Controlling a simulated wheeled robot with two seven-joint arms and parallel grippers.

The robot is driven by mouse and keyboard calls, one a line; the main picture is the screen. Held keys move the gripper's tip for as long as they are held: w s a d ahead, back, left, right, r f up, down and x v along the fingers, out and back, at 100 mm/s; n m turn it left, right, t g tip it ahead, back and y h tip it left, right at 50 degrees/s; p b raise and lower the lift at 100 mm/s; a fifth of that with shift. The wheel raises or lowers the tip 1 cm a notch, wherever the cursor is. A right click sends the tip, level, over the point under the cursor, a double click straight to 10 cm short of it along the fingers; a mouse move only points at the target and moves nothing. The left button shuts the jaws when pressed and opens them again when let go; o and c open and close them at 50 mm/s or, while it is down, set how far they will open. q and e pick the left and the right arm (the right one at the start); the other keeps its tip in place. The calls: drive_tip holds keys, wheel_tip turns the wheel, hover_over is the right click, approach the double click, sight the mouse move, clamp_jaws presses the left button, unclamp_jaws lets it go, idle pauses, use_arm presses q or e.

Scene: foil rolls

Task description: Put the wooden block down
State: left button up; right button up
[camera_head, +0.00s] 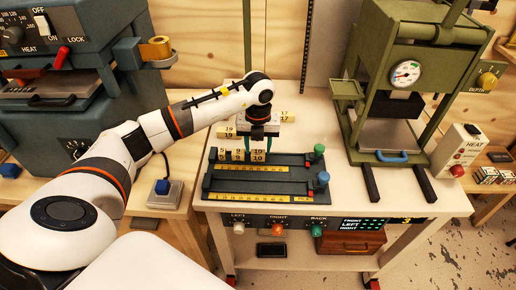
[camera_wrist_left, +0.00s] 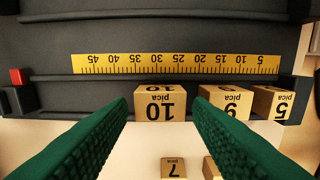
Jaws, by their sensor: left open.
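In the left wrist view the fingertips (camera_wrist_left: 158,108) stand on either side of the block, with a visible gap on both sides. Two more wooden blocks (camera_wrist_left: 226,103) (camera_wrist_left: 272,103) stand in the same row beside it. My right gripper is not in view.
More numbered blocks (camera_head: 286,117) stand behind the tray. A green press with a gauge (camera_head: 405,73) stands to the right, a dark blue-grey heating machine (camera_head: 60,100) to the left. Green (camera_head: 319,150) and blue (camera_head: 323,178) knobs are at the tray's right end. The tabletop front right (camera_head: 340,195) is clear.

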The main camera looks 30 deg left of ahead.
sight(258, 152)
use_arm(q)
wheel_tip(258, 152, up, 11)
drive_tip(key=b, duration=0.1)
drive_tip(key=shift+f, duration=0.15)
idle(0.5)
